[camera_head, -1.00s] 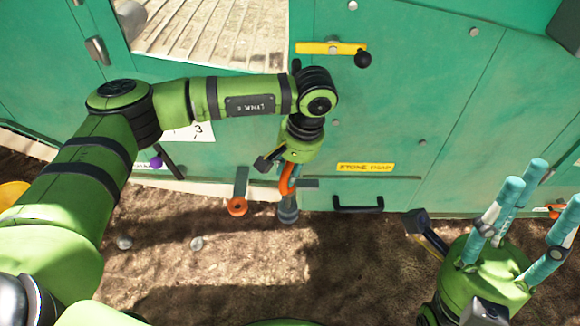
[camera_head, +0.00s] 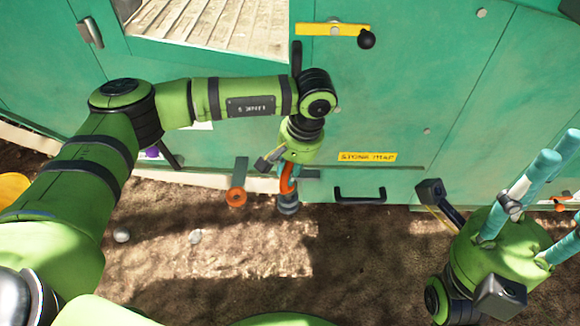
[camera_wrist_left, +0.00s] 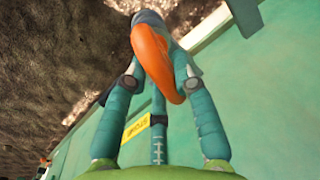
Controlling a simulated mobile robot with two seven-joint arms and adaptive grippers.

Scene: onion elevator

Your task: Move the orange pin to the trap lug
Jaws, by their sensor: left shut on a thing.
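The orange pin (camera_head: 288,180) is in my left gripper (camera_head: 288,205), which points down in front of the green panel. In the left wrist view, the pin's curved orange body (camera_wrist_left: 155,62) lies between the teal fingers (camera_wrist_left: 160,35), which are closed around it. The fingers partly hide it in the head view. A yellow label (camera_head: 367,157) reading "STONE TRAP" is on the panel to the right of the gripper. I cannot clearly make out the trap lug; a grey bracket (camera_head: 308,173) shows just right of the pin.
An orange ring (camera_head: 236,196) hangs on a grey bracket left of my left gripper. A black handle (camera_head: 360,195) is at the panel's lower edge. A yellow bar (camera_head: 330,29) with a black knob is above. Brown ground (camera_head: 200,285) is open below, with two small stones.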

